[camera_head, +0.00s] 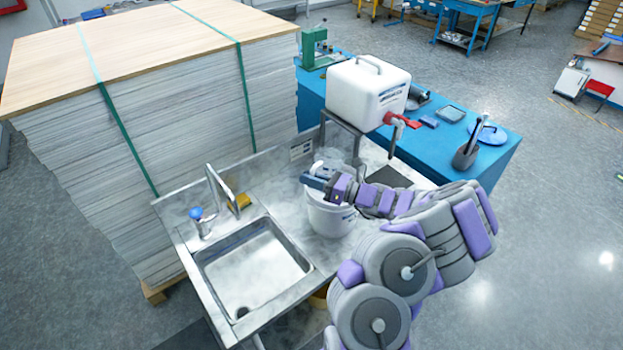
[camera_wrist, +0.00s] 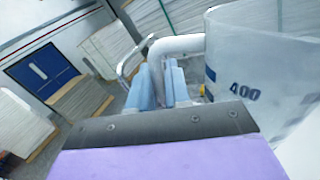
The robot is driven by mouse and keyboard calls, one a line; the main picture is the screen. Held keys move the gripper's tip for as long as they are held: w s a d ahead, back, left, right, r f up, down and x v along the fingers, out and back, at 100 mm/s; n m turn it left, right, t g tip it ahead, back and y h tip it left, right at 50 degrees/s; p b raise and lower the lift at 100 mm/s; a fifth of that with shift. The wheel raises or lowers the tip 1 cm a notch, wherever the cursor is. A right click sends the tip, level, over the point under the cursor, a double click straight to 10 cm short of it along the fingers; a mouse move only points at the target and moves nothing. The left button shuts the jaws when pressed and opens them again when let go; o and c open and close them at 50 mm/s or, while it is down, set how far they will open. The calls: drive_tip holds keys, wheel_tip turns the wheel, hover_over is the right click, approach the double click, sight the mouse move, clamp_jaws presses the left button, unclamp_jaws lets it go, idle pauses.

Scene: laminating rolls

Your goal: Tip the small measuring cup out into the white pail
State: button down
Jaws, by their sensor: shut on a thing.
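The cup (camera_wrist: 265,65) is clear, marked 400, and fills the right of that view. In the head view the cup (camera_head: 336,168) shows only faintly behind my gripper, over the pail. Its contents and exact tilt cannot be told.
A white jug with a red tap (camera_head: 368,92) sits on a stand behind the pail. The sink (camera_head: 255,265) and its faucet (camera_head: 222,188) are to the left. A tall strapped stack of sheets (camera_head: 150,110) rises behind the sink. A blue table (camera_head: 470,150) stands at the right.

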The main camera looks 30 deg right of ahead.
drive_tip(key=shift+r, duration=0.1)
idle(0.4)
drive_tip(key=shift+r+p, duration=2.5)
drive_tip(key=shift+r, duration=0.45)
